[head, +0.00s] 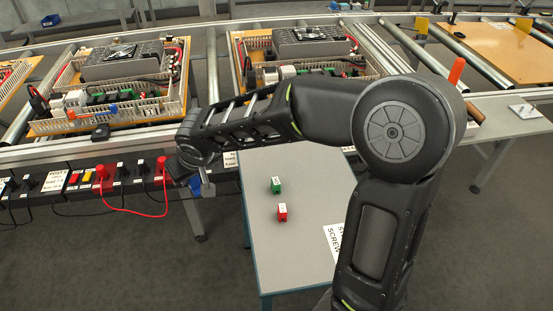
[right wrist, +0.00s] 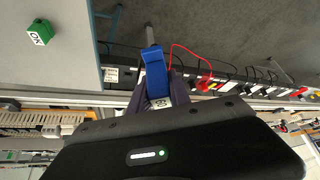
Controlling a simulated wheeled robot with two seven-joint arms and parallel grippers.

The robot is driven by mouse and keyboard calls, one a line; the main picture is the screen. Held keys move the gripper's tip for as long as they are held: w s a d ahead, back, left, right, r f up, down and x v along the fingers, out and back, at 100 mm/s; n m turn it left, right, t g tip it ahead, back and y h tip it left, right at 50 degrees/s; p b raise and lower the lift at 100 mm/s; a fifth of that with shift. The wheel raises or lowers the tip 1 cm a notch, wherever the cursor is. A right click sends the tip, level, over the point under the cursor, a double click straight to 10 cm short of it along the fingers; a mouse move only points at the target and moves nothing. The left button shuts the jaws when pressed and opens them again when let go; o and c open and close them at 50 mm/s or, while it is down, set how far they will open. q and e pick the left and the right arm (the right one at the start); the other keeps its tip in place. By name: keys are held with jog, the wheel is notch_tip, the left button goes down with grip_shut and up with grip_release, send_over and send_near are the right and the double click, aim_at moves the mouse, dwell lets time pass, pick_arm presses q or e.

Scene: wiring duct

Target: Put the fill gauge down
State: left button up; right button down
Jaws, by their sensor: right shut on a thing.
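My right gripper (head: 192,181) hangs in front of the conveyor's front rail, left of the small side table. In the right wrist view its fingers (right wrist: 167,92) are shut on a blue piece with a grey rod, which I take to be the fill gauge (right wrist: 154,75). The gauge (head: 207,189) shows only in small part in the head view, held in the air beside the table's left edge. A white label sits by the fingers. My left gripper is not in view.
The grey side table (head: 262,245) carries a green cube (head: 276,185), a red cube (head: 282,212) and a label sheet. A socket strip with a red cable (head: 135,213) runs along the front rail.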

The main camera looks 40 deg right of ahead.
jog(key=w+d+f+m+h+b, duration=0.3)
jog(key=w+d+f+m+b, duration=0.2)
jog(key=w+d+f+b, duration=0.3)
jog(key=w+d+f, duration=0.4)
jog(key=w+d, duration=0.2)
jog(key=shift+w+f+m+g+b, duration=0.2)
jog(key=shift+m+g+b, duration=0.2)
jog(key=s+d, duration=0.2)
jog(key=d, duration=0.2)
jog(key=s+d+p, duration=0.1)
jog(key=s+d, duration=0.1)
jog(key=d, duration=0.2)
jog(key=s+d+p, duration=0.1)
jog(key=s+d, duration=0.1)
jog(key=d, duration=0.2)
jog(key=shift+s+d, duration=0.15)
jog(key=shift+s, duration=0.25)
